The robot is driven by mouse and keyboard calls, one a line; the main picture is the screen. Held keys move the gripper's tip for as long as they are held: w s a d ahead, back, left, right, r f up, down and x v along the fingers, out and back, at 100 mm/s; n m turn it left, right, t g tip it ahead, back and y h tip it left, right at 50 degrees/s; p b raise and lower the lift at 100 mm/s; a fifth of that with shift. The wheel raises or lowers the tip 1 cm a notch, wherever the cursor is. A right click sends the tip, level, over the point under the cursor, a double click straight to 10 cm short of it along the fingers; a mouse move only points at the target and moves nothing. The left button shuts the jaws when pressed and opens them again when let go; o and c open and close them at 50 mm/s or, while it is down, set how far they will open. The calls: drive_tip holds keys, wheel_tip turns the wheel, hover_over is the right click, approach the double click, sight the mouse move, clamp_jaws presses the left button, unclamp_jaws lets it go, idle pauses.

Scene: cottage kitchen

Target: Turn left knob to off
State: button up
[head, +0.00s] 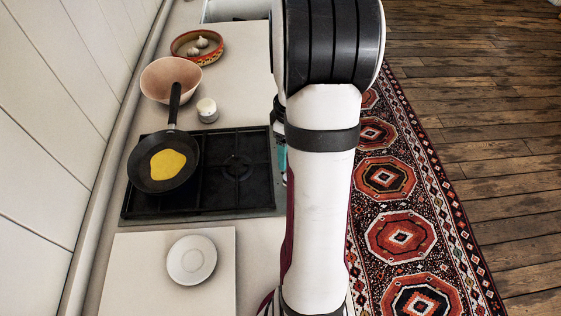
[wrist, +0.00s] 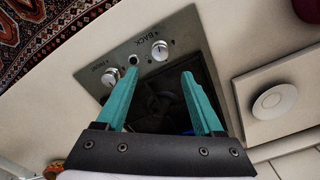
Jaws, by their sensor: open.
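The stove's metal control panel (wrist: 145,45) shows in the wrist view with two round silver knobs. One knob (wrist: 160,50) is beside the word BACK, on the plate's side; the other knob (wrist: 110,77) is at the picture's left, beside a smaller label. A small dark round fitting (wrist: 132,60) lies between them. The view is upside down, so the BACK knob seems to be the left one from the stove's front. My gripper (wrist: 160,71) is open and empty, its teal fingers pointing toward the panel, apparently touching neither knob. The knobs' settings are too small to read. My arm hides the panel in the head view.
A pan (head: 148,176) with yellow food sits on the black cooktop (head: 240,195). A white plate (head: 191,260) lies on a pale board (head: 135,265). A bowl (head: 155,82), a small jar (head: 207,109) and a dish of garlic (head: 183,55) stand beyond. A patterned rug (head: 400,240) covers the floor.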

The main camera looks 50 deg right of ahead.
wheel_tip(320, 180, down, 10)
drive_tip(key=shift+r, duration=0.15)
clamp_jaws()
idle(0.3)
